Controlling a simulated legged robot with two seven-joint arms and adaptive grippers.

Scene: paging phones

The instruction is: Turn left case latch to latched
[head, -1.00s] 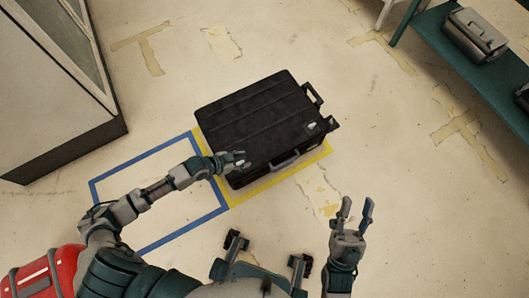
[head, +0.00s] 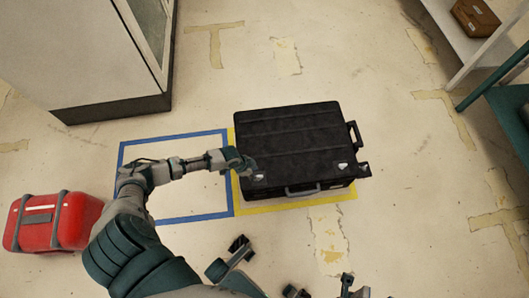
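The black case (head: 290,140) lies flat on the floor, its carry handle on the near side. Its left latch (head: 258,177) is a small pale piece near the front left corner. The right latch (head: 342,167) is a similar pale piece near the front right corner. My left gripper (head: 245,166) is at the case's left end, just behind the left latch. I cannot tell whether it touches the latch or how far its fingers are apart. At the bottom edge, a small dark part (head: 347,283) seems to be my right gripper, mostly cut off.
The case stands inside a yellow floor outline (head: 300,198). An empty blue outline (head: 200,216) is to its left. A red case (head: 38,222) lies at the far left. A cabinet (head: 90,55) stands at the upper left. Shelving (head: 470,50) is at the upper right.

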